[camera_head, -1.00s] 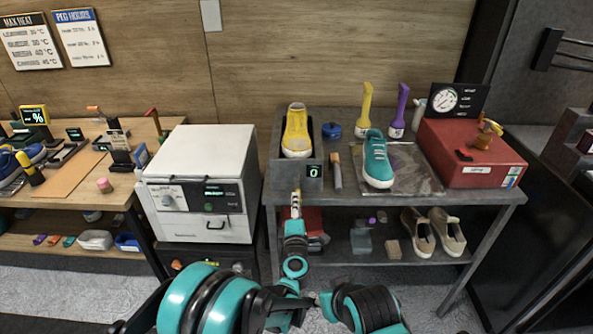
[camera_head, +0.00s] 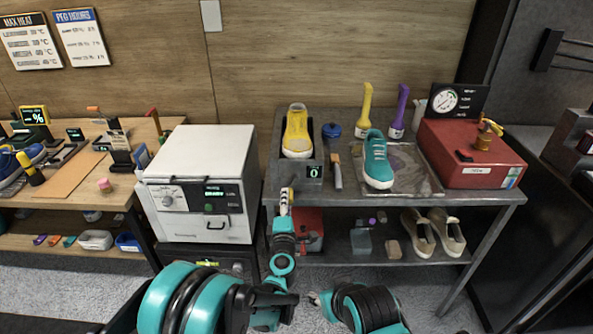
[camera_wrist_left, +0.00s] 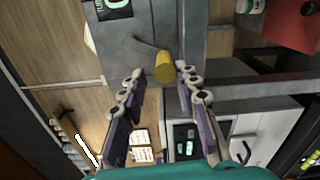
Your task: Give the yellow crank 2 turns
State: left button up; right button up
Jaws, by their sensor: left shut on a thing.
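The yellow crank is a yellow cylindrical knob (camera_wrist_left: 165,67) on a grey arm, at the grey box (camera_wrist_left: 115,65) in the left wrist view. My left gripper (camera_wrist_left: 157,76) is shut on the knob, which sits between the fingertips. In the head view my left gripper (camera_head: 286,195) is below the box (camera_head: 311,175) and hides the crank. The box holds a yellow sneaker (camera_head: 297,135), and its small display (camera_head: 314,171) reads 0. Part of my right gripper (camera_head: 315,299) shows low in the head view, too small to read its fingers.
A white oven-like machine (camera_head: 200,180) stands close to the left of my left gripper. The grey table (camera_head: 400,198) also bears a teal sneaker (camera_head: 376,160), a brush (camera_head: 337,172) and a red box (camera_head: 470,155). Beige shoes (camera_head: 447,232) stand on the shelf below.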

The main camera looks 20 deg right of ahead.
pick_arm(q)
jog(key=shift+r, duration=0.1)
jog(key=shift+o, duration=0.3)
jog(key=shift+w+a+r+p, duration=0.15)
jog(key=shift+a+r+p, duration=0.2)
jog(key=shift+r, duration=0.2)
jog(key=shift+a, duration=0.1)
jog(key=c, duration=0.4)
jog(key=shift+o, duration=0.2)
jog(key=shift+r, duration=0.1)
jog(key=shift+r, duration=0.1)
jog(key=shift+a+r+p, duration=0.35)
jog(key=shift+r+p, duration=0.05)
jog(key=shift+r, duration=0.25)
jog(key=shift+r, duration=0.15)
